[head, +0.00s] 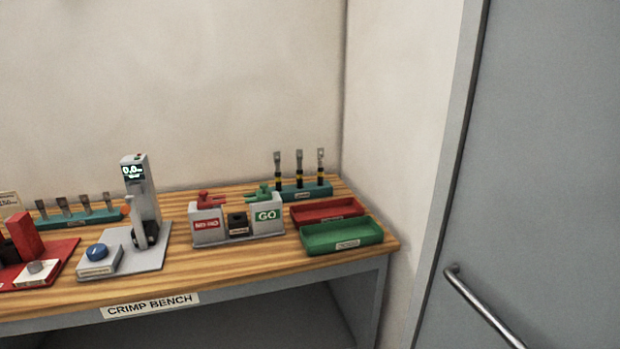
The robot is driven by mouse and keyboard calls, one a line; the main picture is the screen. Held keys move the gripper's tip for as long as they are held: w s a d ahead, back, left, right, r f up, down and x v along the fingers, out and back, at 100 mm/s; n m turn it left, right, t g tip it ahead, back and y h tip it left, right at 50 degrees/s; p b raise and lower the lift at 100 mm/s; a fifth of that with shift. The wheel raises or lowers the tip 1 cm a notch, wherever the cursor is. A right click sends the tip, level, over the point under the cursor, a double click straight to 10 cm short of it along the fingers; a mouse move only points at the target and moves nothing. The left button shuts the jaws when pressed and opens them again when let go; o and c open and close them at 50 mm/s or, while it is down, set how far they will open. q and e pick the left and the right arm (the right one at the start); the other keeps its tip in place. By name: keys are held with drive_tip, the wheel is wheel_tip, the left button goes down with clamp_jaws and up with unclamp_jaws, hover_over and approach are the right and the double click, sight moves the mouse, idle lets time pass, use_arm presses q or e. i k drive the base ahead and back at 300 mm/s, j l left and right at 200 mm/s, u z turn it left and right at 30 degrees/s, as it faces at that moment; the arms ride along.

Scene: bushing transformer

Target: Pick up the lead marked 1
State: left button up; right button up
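Three upright leads stand in a teal rack (306,192) at the back right of the crimp bench in the head view. They are a left lead (278,172), a middle lead (299,172) and a right lead (320,170). Each has a dark body, yellow banding and a flat grey metal tip. The rack's label is too small to read, and I cannot tell which lead is marked 1. Neither of my grippers is in view.
The wooden crimp bench (205,270) carries a red tray (328,209), a green tray (341,236), a NO-GO and GO gauge station (238,238), a grey display tester (140,190), a teal lug rack (82,217) and a red tool (27,235). A grey door (550,150) stands right.

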sight(320, 156)
drive_tip(key=i+l+u, duration=0.75)
drive_tip(key=l, duration=0.2)
drive_tip(key=k, duration=0.1)
